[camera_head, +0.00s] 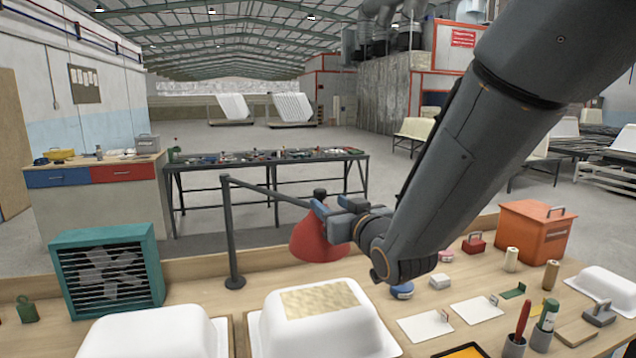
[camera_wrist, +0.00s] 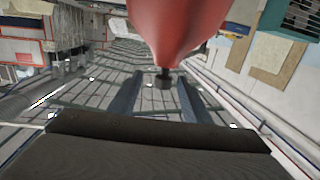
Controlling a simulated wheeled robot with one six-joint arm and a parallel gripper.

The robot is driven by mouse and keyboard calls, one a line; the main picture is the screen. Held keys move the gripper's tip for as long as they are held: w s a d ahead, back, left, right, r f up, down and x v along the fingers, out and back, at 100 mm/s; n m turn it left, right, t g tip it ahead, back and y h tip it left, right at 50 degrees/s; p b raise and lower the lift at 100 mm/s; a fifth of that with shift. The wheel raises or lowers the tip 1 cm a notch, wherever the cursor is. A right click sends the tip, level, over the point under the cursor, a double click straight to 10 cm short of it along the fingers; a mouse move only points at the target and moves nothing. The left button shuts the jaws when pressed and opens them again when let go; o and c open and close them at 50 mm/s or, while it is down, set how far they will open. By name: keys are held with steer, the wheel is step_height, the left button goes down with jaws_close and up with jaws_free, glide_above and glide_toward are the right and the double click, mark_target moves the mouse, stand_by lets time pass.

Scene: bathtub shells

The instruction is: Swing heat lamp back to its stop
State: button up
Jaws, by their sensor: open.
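The heat lamp has a red cone shade (camera_head: 313,243) with a dark knob (camera_head: 320,192) on top. Its dark swing arm (camera_head: 262,191) runs left to an upright post (camera_head: 229,235) on the bench. The shade appears above the far end of the white shell with a tan patch. My gripper (camera_head: 322,206) is open at the top of the lamp, just right of the knob. In the wrist view the red shade (camera_wrist: 178,25) fills the top, and the knob (camera_wrist: 163,81) shows between my two spread fingers. Whether a finger touches it I cannot tell.
The patched white shell (camera_head: 364,325) and another shell (camera_head: 155,330) stand at the front. A teal fan heater (camera_head: 107,268) is at left. An orange box (camera_head: 535,232), cards, bottles and small tools crowd the right side of the bench (camera_head: 200,298).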

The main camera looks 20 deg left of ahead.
steer(key=shift+w+a+r+y, duration=0.3)
steer(key=shift+w+a+r, duration=0.15)
steer(key=shift+a+r, duration=0.25)
steer(key=shift+p+x, duration=1.6)
steer(key=shift+x, duration=2.15)
steer(key=shift+c, duration=0.4)
jaws_close()
